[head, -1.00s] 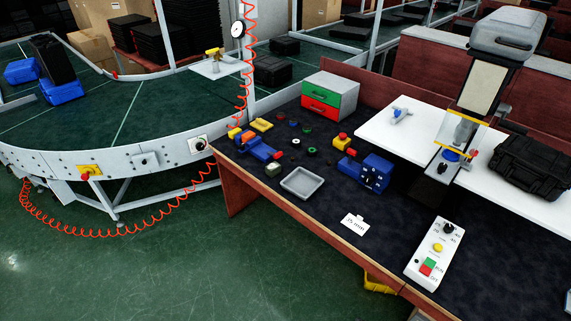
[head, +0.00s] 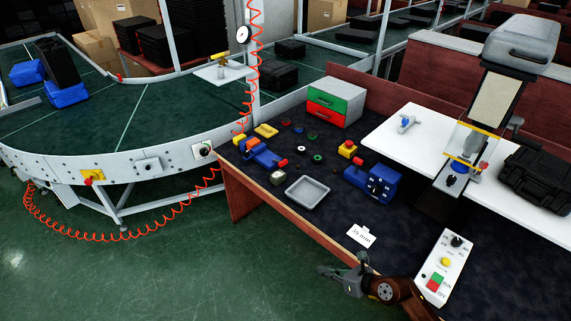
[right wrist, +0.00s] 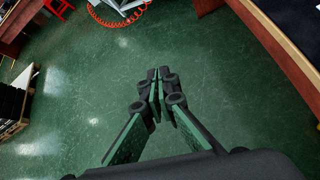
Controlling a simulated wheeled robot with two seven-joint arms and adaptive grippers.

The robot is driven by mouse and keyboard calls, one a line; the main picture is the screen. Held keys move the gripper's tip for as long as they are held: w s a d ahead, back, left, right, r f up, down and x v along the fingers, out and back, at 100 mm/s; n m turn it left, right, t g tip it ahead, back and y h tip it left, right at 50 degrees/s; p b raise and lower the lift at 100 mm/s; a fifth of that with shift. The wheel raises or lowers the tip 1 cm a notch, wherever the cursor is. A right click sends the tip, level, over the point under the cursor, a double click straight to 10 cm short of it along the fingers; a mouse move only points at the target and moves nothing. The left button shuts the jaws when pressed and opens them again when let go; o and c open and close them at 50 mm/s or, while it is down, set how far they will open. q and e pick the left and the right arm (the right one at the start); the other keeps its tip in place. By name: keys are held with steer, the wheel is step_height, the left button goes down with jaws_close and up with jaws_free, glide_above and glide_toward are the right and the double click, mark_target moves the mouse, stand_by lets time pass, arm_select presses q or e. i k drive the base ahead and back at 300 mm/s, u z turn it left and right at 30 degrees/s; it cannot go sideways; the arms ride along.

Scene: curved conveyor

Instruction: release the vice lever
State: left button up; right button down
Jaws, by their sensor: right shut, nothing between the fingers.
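A small blue vice-like tool (head: 262,157) lies at the left end of the dark bench, with orange parts at its left and a red end at its right. It is too small in view for me to tell which part is the lever or how it is set. My right gripper (head: 328,270) is off the bench's front edge, over the green floor, well apart from the vice. In the right wrist view its fingers (right wrist: 158,74) are together and empty above the floor. My left gripper is not in view.
On the bench are a grey tray (head: 307,191), a blue block (head: 373,182), a yellow box with a red button (head: 347,149), a drawer unit (head: 335,102) and a control panel (head: 446,262). A press-like machine (head: 489,75) stands right. The curved conveyor (head: 130,130) is left.

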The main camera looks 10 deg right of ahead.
mark_target(281, 163)
steer(key=i, duration=1.8)
